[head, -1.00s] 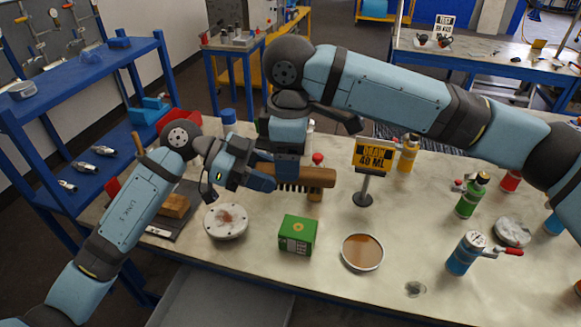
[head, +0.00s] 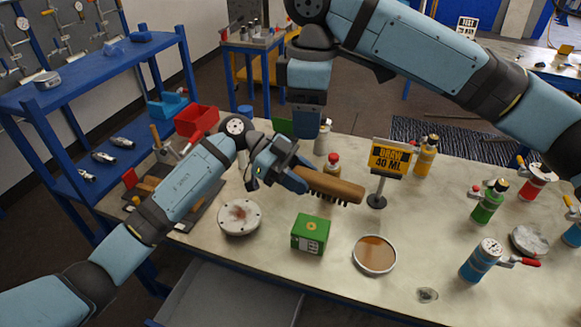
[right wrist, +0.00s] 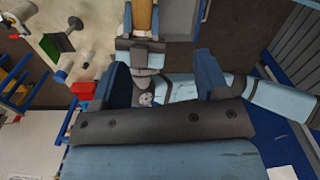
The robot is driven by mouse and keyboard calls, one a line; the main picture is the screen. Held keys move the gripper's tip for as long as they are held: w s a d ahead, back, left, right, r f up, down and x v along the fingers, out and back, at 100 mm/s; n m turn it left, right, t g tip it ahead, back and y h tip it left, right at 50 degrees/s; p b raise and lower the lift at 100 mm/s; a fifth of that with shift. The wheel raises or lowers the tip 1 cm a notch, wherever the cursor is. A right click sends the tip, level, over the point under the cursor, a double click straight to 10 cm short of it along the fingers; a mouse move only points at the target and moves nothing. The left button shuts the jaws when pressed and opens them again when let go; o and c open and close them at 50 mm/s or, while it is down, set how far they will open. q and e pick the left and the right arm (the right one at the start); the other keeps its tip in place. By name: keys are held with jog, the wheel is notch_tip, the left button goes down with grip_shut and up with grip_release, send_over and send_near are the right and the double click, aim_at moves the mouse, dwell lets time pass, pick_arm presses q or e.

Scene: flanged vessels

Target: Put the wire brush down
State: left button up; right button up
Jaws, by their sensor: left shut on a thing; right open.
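The wire brush (head: 336,187) has a brown wooden handle and dark bristles that face down. In the head view my left gripper (head: 300,180) is shut on its left end. The brush appears held above the bench (head: 275,275), tilted down to the right, behind the green box. My right gripper (head: 307,122) is above and behind the brush, pointing down; its fingertips are hard to see in the head view. In the right wrist view, the right gripper's two blue fingers (right wrist: 163,80) are wide apart, with nothing held between them. A wooden piece, likely the brush, shows at the top.
A dark mat (head: 205,217) with tools lies at the bench's left end. Near the brush are a round flanged lid (head: 239,217), a green box (head: 311,234), a brown-filled dish (head: 375,255) and a yellow sign (head: 390,158). Several bottles stand at right. Bare bench shows in front.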

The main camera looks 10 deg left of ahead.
jog(key=m, duration=0.4)
send_over(333, 177)
notch_tip(333, 177, down, 6)
jog(key=shift+w+d+f, duration=0.1)
jog(key=shift+d+f, duration=0.05)
pick_arm(q)
jog(key=shift+w+d+f+m+g+y, duration=0.3)
jog(key=shift+w+d+f+m+g, duration=0.55)
jog(key=shift+f, duration=0.25)
pick_arm(e)
notch_tip(333, 177, down, 12)
jog(key=shift+r, duration=0.25)
jog(key=c, duration=1)
pick_arm(q)
jog(key=o, duration=0.5)
pick_arm(e)
jog(key=shift+c, duration=0.2)
pick_arm(q)
jog(key=o, duration=0.4)
pick_arm(e)
jog(key=shift+c, duration=0.9)
pick_arm(q)
jog(key=shift+o, duration=0.8)
jog(key=shift+a, duration=0.1)
